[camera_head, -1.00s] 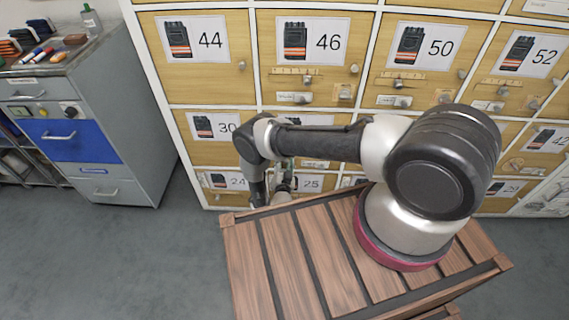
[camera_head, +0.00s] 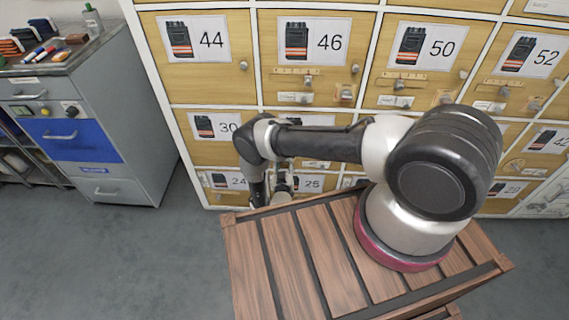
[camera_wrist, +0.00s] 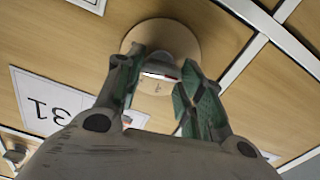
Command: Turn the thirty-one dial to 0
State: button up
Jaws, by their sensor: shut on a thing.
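The thirty-one dial shows in the wrist view as a grey knob (camera_wrist: 163,36) on a round tan disc (camera_wrist: 212,45). A white card reading 31 (camera_wrist: 45,103) appears upside down to its left. My gripper (camera_wrist: 163,82) has its green-padded fingers on either side of the knob's near part and is shut on it. The dial's setting cannot be read. In the head view my gripper (camera_head: 284,190) is low at the cabinet, and my arm hides the dial.
Numbered wooden locker doors (camera_head: 205,85) with small knobs surround the dial. A slatted wooden platform (camera_head: 290,250) lies under my arm's base. A grey cabinet with a blue drawer (camera_head: 62,142) stands at left. Grey floor (camera_head: 120,260) is clear at front left.

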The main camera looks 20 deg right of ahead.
dwell(0.3)
jog(key=o, duration=1)
jog(key=v, duration=1.2)
